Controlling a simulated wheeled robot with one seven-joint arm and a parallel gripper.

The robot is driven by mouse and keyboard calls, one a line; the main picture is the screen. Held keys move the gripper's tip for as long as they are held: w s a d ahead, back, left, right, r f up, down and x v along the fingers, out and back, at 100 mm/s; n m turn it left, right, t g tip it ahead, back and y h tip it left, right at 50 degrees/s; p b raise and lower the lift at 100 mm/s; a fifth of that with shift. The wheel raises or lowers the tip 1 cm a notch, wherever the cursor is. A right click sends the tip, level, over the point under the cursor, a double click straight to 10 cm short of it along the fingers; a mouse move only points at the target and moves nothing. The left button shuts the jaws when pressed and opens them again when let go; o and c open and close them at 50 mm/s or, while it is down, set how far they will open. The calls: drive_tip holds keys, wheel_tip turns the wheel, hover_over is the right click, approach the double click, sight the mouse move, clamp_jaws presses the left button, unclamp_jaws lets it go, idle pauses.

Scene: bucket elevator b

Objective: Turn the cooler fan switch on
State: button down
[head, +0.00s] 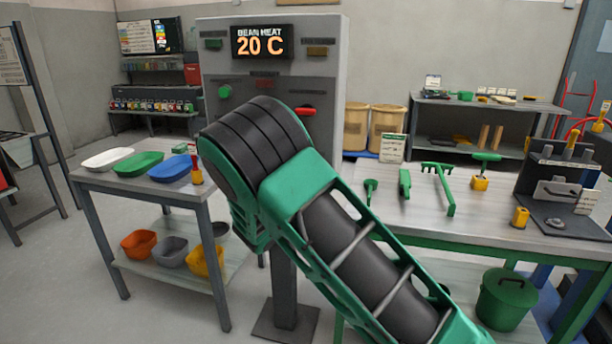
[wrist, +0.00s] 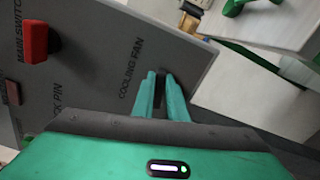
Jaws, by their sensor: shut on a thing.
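The grey control panel (head: 325,85) stands in the middle of the head view, with a display reading "BEAN HEAT 20 C". My gripper (wrist: 163,78) is at the panel beside this label. Its green fingers are shut on the dark cooling fan switch (wrist: 160,92), which is mostly hidden between them. Its exact position cannot be read. In the head view my arm hides the gripper and the switch.
A red switch (wrist: 36,43) near the "MAIN SWITCH" label is left of the fingers. The head view shows a green knob (head: 225,91) and a red handle (head: 306,111) on the panel. A tray table (head: 145,185) stands left; a tool bench (head: 480,222) stands right.

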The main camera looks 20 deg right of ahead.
drive_tip(key=shift+s+f+m, duration=0.1)
drive_tip(key=shift+f+m, duration=0.1)
drive_tip(key=shift+m, duration=0.45)
drive_tip(key=shift+s+f+m, duration=0.1)
drive_tip(key=shift+f+m, duration=0.1)
drive_tip(key=shift+m, duration=0.45)
drive_tip(key=shift+f, duration=0.1)
drive_tip(key=c, duration=1.8)
unclamp_jaws()
drive_tip(key=shift+o, duration=0.2)
drive_tip(key=shift+w, duration=0.1)
drive_tip(key=shift+r, duration=0.2)
drive_tip(key=v, duration=1)
drive_tip(key=shift+s+a, duration=0.2)
drive_tip(key=shift+s, duration=0.1)
drive_tip(key=shift+f, duration=0.1)
